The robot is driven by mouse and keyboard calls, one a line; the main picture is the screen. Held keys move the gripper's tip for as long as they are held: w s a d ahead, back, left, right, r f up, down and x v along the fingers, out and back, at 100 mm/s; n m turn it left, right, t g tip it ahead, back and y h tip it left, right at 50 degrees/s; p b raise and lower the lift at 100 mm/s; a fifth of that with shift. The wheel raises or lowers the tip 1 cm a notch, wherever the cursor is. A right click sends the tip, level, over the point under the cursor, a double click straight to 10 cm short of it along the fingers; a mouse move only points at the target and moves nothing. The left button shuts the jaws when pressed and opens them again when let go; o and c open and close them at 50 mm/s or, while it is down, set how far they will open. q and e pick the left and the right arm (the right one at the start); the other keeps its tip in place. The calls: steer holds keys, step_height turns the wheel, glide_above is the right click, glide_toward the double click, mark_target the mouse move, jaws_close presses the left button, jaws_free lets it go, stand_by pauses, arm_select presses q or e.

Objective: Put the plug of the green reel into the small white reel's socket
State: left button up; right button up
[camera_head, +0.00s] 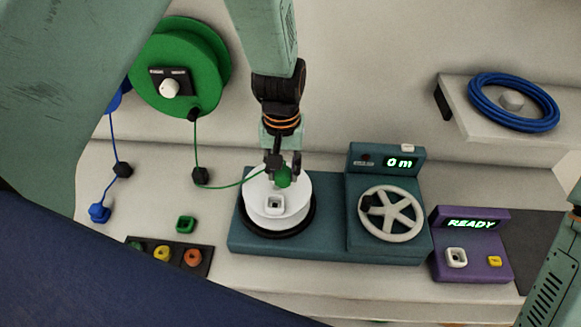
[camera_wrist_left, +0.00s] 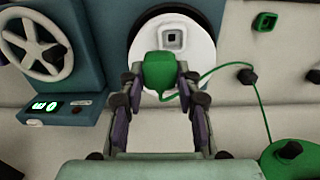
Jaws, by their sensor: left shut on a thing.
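The green reel (camera_head: 182,68) is mounted on the back wall at the left, with a dial on its face. Its green cord runs down through a black block (camera_head: 200,175) to the green plug (camera_head: 283,178). My left gripper (camera_head: 281,165) is shut on the plug (camera_wrist_left: 160,72), above the small white reel (camera_head: 290,205). The white reel's square socket (camera_head: 274,204) faces up near its front rim and shows empty. In the left wrist view the socket (camera_wrist_left: 174,38) lies beyond the plug, apart from it. The fingertips (camera_wrist_left: 160,82) flank the plug. My right gripper is not in view.
A teal machine with a spoked wheel (camera_head: 391,213) and a "0 m" display carries the white reel. A purple READY box (camera_head: 470,245) stands to its right. Blue cable (camera_head: 513,101) sits on a shelf.

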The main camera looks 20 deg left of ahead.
arm_select(q)
steer(key=shift+s+a+r, duration=0.1)
steer(key=shift+s+a, duration=0.4)
steer(key=shift+a+f+b, duration=0.2)
steer(key=shift+f+b, duration=0.3)
steer(key=shift+f, duration=0.4)
steer(key=shift+a+f+b, duration=0.2)
steer(key=shift+f+b, duration=0.25)
steer(key=shift+f, duration=0.4)
steer(key=shift+w+a+f+b, duration=0.1)
steer(key=shift+f+b, duration=0.2)
steer(key=shift+f, duration=0.25)
steer(key=shift+w+a+f+b, duration=0.1)
steer(key=shift+f+b, duration=0.15)
steer(key=shift+f, duration=0.25)
steer(key=shift+d, duration=0.1)
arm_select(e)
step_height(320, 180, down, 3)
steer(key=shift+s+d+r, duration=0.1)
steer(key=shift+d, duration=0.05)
arm_select(q)
steer(key=shift+r, duration=0.15)
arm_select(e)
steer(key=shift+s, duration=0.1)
